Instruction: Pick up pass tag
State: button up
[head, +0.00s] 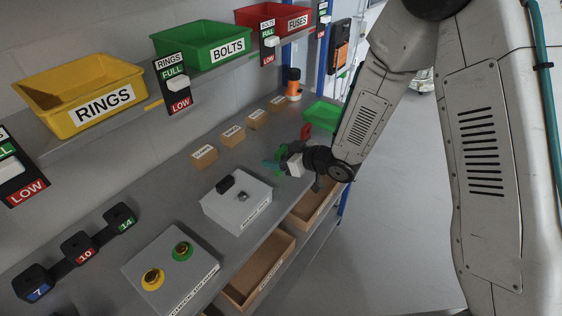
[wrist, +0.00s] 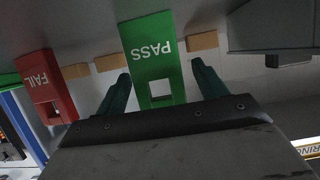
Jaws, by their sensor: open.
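The pass tag (wrist: 152,62) is a green tag with white letters "PASS", upside down in the wrist view. It sits between the two open fingers of my gripper (wrist: 160,92), with a small gap visible on each side. In the head view my gripper (head: 282,164) is over the right part of the workbench, with dark green fingers. Green beside the fingers there is too small to tell apart from the tag. The red fail tag (wrist: 46,85) is to the left in the wrist view; in the head view a red tag (head: 306,131) shows just behind my gripper.
A grey box (head: 237,203) with a switch stands left of my gripper on the workbench (head: 150,220). A green tray (head: 322,115) lies beyond. Yellow, green and red bins sit on the shelf above. Open drawers are below.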

jog(key=shift+w+a+f, duration=0.25)
jog(key=shift+w+a, duration=0.1)
jog(key=shift+a, duration=0.15)
jog(key=c, duration=1.1)
jog(key=shift+o, duration=0.2)
